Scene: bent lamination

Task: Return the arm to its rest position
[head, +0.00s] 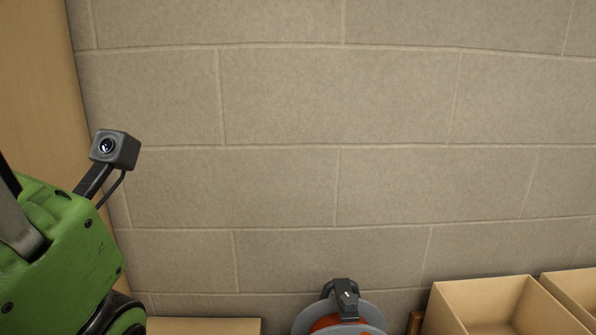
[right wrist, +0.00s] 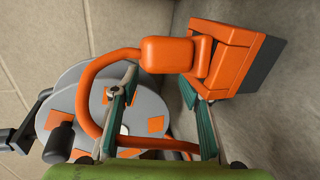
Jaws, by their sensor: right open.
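My right gripper (right wrist: 158,82) is open in the right wrist view, its two teal-padded fingers well apart. I see nothing held between them. An orange tube handle (right wrist: 92,75) with an orange padded block passes close behind the left finger; I cannot tell if they touch. The tube belongs to or lies over a grey round reel (right wrist: 70,100), which also shows at the bottom of the head view (head: 372,312). In the head view a green arm housing (head: 60,255) with a small camera, seemingly my left arm, is at the left edge. Its fingers do not show.
An orange box with a dark base (right wrist: 232,60) stands beyond the right finger. Two open cardboard boxes (head: 440,318) sit at the lower right of the head view. A bare block wall (head: 330,180) fills most of that view. A tan panel (head: 45,90) is at left.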

